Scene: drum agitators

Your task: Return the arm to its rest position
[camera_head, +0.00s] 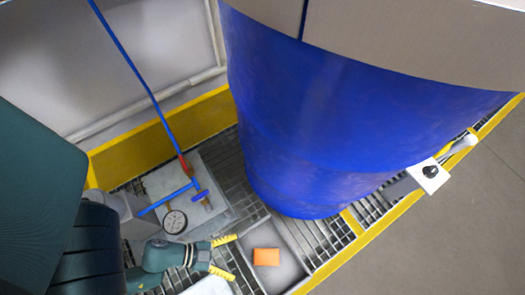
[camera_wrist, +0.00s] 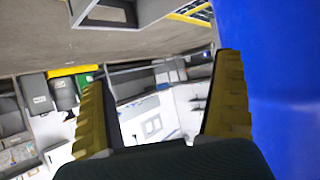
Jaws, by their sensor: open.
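My gripper (camera_head: 228,256) is at the lower left of the head view, its two yellow ridged fingers apart with nothing between them. The fingers also show in the wrist view (camera_wrist: 165,105), spread wide and empty. My gripper points to the right, toward an orange block (camera_head: 266,257) that lies in a grey tray (camera_head: 284,277). The fingertips look apart from the block; the height between them cannot be told. My dark green arm comes in from the left edge and hides part of the grating.
A large blue drum (camera_head: 330,130) stands close to my gripper, and its side fills the right of the wrist view (camera_wrist: 290,70). A round gauge (camera_head: 174,222) and blue pipes (camera_head: 130,65) are behind my gripper. A white switch box (camera_head: 428,175) is at right. Yellow edging (camera_head: 370,240) borders the grating.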

